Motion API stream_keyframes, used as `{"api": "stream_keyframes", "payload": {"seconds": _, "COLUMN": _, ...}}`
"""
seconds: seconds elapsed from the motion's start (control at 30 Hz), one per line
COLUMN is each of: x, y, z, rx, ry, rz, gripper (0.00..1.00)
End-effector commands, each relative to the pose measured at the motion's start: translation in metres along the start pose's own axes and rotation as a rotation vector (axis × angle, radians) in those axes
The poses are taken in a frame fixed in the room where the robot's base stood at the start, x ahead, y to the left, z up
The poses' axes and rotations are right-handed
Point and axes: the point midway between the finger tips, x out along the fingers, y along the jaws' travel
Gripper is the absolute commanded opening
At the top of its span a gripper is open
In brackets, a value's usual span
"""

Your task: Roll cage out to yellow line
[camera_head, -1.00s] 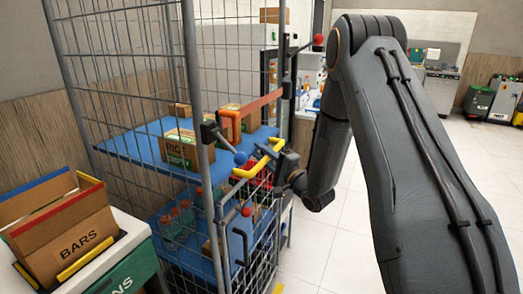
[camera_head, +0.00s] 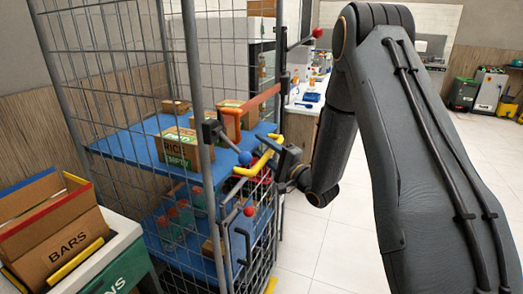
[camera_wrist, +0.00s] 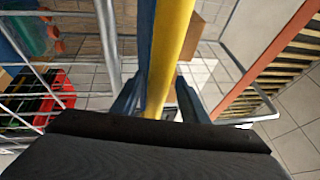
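The cage (camera_head: 190,90) is a tall grey wire roll cage with blue shelves, standing left of centre in the head view. A yellow handle (camera_head: 262,160) sticks out on its near right side. My gripper (camera_head: 284,165) is at this handle. In the wrist view, the yellow handle (camera_wrist: 170,60) runs between my two fingers (camera_wrist: 158,100), which look closed on its sides. A small piece of a yellow line (camera_head: 271,285) shows on the floor at the bottom edge, beside the cage. The cage's wheels are out of view.
Cartons (camera_head: 178,148) lie on the cage's shelves. A counter (camera_head: 302,108) is behind the cage. Tiled floor (camera_head: 340,245) is open to the right; bins and machines (camera_head: 485,90) stand far right.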

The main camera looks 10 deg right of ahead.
Motion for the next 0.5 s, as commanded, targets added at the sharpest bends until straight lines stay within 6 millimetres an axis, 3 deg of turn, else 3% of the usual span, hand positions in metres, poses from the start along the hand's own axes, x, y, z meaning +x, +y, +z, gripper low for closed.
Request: {"api": "stream_keyframes", "payload": {"seconds": 0.5, "x": -0.001, "y": 0.0037, "z": 0.002, "rx": 0.003, "ry": -0.002, "rz": 0.006, "gripper": 0.36}}
